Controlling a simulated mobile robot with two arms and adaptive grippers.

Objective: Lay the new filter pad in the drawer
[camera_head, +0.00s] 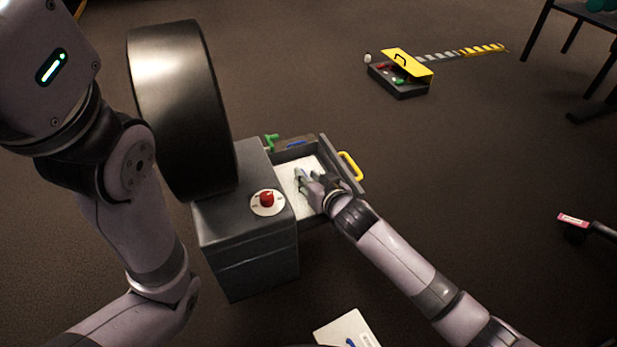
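The drawer (357,184) is pulled out of a dark grey cabinet (250,262) and has a yellow handle (350,166). A white pad (288,171) lies flat in the drawer, partly hidden by my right gripper. My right gripper (306,177) reaches in over the drawer from the lower right, with its fingertips low over the pad. Its fingers look apart, with nothing visible between them. Whether they touch the pad is unclear. My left arm fills the left side, and its gripper is out of view.
A red knob (267,199) on a white dial tops the cabinet, next to a large dark wheel (176,105). A green part (271,142) is behind the drawer. A white packet (347,330) lies at the bottom edge. A dark box (402,86) with a yellow lid stands farther back.

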